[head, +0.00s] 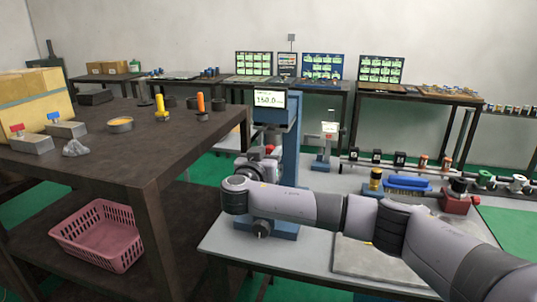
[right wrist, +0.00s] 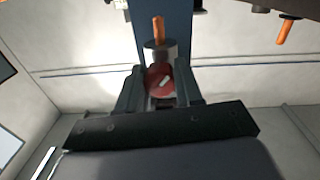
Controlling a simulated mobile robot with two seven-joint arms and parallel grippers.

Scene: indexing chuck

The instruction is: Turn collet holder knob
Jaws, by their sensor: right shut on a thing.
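The collet holder knob is red with a white mark and shows in the right wrist view (right wrist: 159,80). In the head view a small red part of it (head: 269,149) shows at the blue machine column (head: 290,128). My right gripper (right wrist: 158,84) has its two fingers on either side of the knob and is shut on it. In the head view my right arm reaches in from the right and its wrist hides most of the lower machine. My left gripper is in neither view.
A small display (head: 269,99) tops the column. A dark table (head: 90,160) with boxes and handled tools stands left, a pink basket (head: 100,236) on its lower shelf. On the grey bench lie a blue brush (head: 407,184) and a red block (head: 455,203).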

